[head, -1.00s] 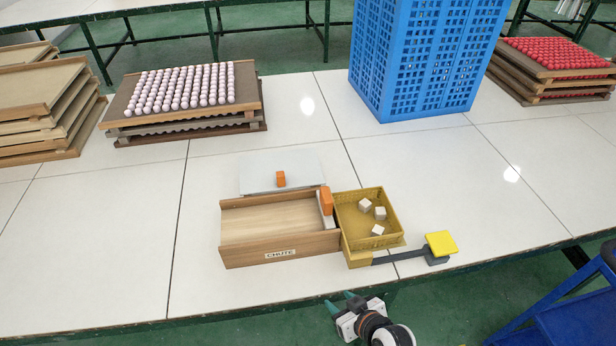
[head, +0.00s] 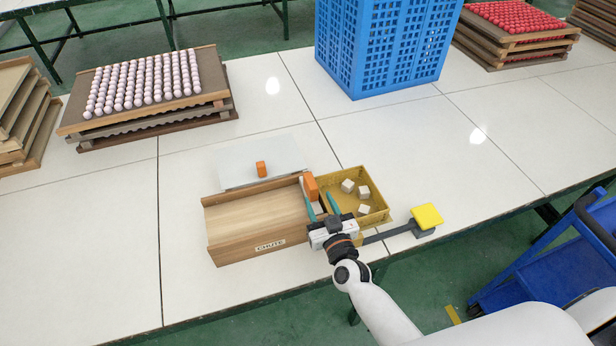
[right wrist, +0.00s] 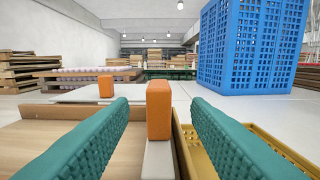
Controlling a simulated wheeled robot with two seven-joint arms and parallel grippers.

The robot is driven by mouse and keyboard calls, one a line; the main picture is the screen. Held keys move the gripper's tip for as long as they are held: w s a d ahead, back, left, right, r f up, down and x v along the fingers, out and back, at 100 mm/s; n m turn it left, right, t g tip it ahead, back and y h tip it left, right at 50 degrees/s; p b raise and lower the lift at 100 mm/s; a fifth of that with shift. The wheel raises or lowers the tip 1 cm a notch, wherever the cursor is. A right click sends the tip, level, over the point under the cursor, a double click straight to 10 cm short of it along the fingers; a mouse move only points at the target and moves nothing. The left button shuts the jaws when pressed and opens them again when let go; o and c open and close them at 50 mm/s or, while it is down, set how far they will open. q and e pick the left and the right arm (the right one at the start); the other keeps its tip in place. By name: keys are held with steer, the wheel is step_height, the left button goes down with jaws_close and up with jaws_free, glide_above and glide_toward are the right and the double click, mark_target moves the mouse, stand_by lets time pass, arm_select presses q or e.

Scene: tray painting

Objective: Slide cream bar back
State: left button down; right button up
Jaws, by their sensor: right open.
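The cream bar (right wrist: 159,160) lies along the right end of the wooden chute (head: 255,245), beside the yellow tray. An orange block (head: 311,187) stands upright on the bar; it also shows in the right wrist view (right wrist: 159,108). My right gripper (head: 321,204) is open above the bar's near part, its teal fingers pointing toward the back. In the right wrist view the block stands between the two fingers (right wrist: 160,112), with a gap on each side. The gripper partly hides the bar in the head view. My left gripper is not in view.
The yellow tray (head: 379,217) holds several white cubes, and a yellow pad (head: 426,216) sits on a dark arm beside it. A white plate (head: 232,170) with a small orange block (head: 261,169) lies behind the chute. A blue crate (head: 385,50) stands farther back.

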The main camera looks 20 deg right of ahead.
mark_target(308, 179)
steer(key=w, duration=0.9)
steer(key=shift+a, duration=0.2)
jaws_close()
